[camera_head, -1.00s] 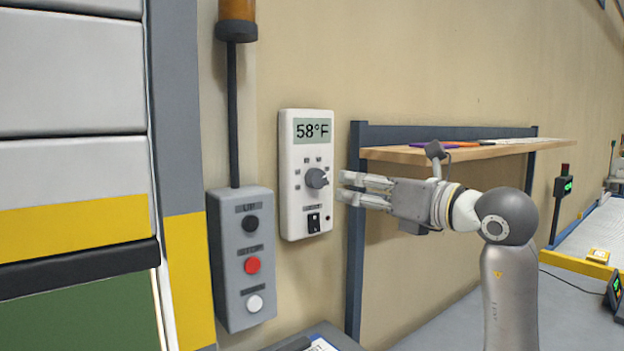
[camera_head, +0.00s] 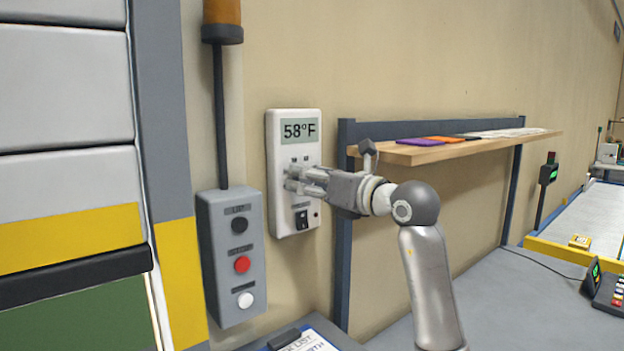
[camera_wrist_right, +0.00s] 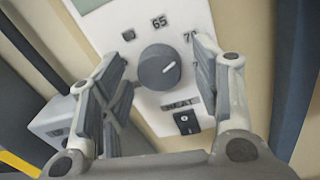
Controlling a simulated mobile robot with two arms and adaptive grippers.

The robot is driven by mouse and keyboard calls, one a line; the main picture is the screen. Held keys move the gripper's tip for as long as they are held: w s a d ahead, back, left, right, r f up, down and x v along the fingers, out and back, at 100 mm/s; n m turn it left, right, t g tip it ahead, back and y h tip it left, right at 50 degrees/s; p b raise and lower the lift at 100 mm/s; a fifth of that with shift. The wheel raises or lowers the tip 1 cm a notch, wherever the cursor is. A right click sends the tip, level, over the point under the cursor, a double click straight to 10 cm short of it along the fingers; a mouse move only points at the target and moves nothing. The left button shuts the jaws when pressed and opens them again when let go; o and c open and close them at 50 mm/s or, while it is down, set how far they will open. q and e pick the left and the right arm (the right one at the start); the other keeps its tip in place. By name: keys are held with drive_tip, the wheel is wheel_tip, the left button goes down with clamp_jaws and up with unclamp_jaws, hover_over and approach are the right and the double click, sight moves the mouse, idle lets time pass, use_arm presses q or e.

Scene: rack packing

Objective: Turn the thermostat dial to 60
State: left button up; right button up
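The white thermostat (camera_head: 278,215) is on the wall and its display (camera_head: 299,131) reads 58°F. A black switch (camera_wrist_right: 187,123) sits below the dial. My left gripper is not in view.
A grey control box (camera_head: 217,290) with black, red and white buttons hangs left of the thermostat. A wooden shelf (camera_head: 440,152) with flat coloured items is to the right. A clipboard (camera_head: 315,340) lies below.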

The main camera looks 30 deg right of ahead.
drive_tip(key=c, duration=1)
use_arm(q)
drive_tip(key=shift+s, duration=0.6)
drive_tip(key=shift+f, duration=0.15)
use_arm(e)
drive_tip(key=shift+n, duration=0.3)
use_arm(q)
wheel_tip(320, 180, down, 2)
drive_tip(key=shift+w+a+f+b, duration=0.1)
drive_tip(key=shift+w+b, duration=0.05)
drive_tip(key=shift+b, duration=1.05)
use_arm(e)
drive_tip(key=n, duration=0.8)
drive_tip(key=n+h, duration=0.1)
drive_tip(key=n, duration=0.7)
drive_tip(key=shift+a+r+g, duration=0.1)
drive_tip(key=shift+r+g, duration=0.05)
drive_tip(key=shift+g, duration=0.15)
drive_tip(key=shift+n+h, duration=0.3)
